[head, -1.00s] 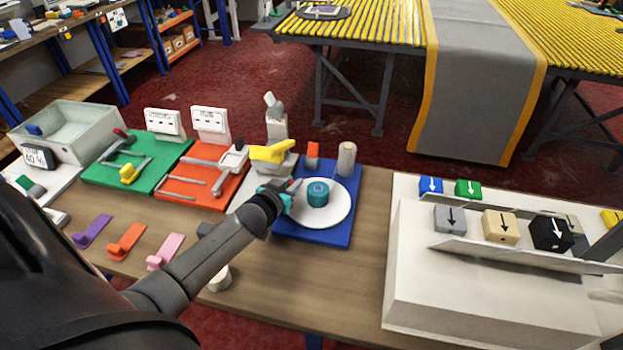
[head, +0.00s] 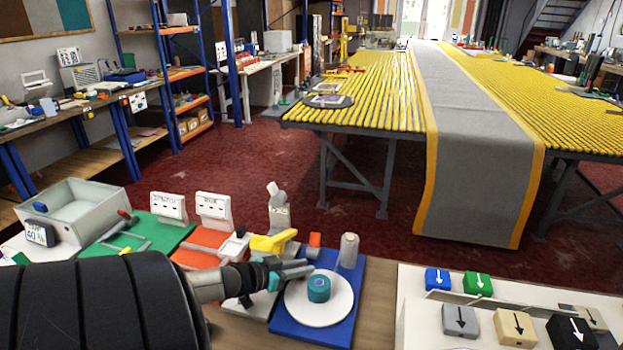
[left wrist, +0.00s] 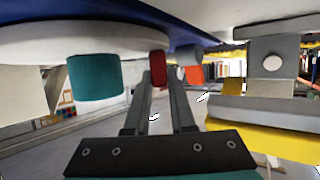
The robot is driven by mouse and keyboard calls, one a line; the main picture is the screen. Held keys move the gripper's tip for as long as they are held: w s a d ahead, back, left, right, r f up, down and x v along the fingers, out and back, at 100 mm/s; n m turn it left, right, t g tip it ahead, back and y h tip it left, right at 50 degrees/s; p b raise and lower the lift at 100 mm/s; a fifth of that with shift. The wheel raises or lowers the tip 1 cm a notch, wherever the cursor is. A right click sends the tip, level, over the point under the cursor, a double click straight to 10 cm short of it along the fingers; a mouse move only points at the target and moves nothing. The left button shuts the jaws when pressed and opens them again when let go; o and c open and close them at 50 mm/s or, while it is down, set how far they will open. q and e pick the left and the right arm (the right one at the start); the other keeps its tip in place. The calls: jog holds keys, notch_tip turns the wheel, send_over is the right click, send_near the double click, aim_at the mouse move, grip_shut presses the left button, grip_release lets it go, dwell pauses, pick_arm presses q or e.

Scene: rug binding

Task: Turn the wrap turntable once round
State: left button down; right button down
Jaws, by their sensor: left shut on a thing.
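The wrap turntable is a round white disc (head: 335,307) on a blue base (head: 352,262), at the bottom centre of the head view. A teal roll (head: 319,288) stands at the disc's middle; it also shows in the left wrist view (left wrist: 95,77), which is upside down. My left gripper (head: 308,268) is at the disc's far left edge. In the left wrist view its fingers are shut on a red peg (left wrist: 158,70) at the disc's rim. The peg is hidden in the head view. My right gripper is out of view.
A grey post (head: 348,250) and an orange block (head: 315,240) stand behind the disc. A white stand with marked blocks (head: 460,321) is on the right.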

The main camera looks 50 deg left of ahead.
pick_arm(q)
jog(key=shift+w+f+m+h+b, duration=0.1)
jog(key=shift+w+m+h+b, duration=0.2)
jog(key=shift+m+h+b, duration=0.35)
jog(key=shift+w+m+h+b, duration=0.3)
jog(key=shift+m+h+b, duration=0.15)
jog(key=shift+h+b, duration=0.3)
jog(key=c, duration=0.8)
grip_release()
jog(key=shift+d, duration=0.1)
jog(key=shift+o, duration=0.2)
jog(key=shift+r, duration=0.2)
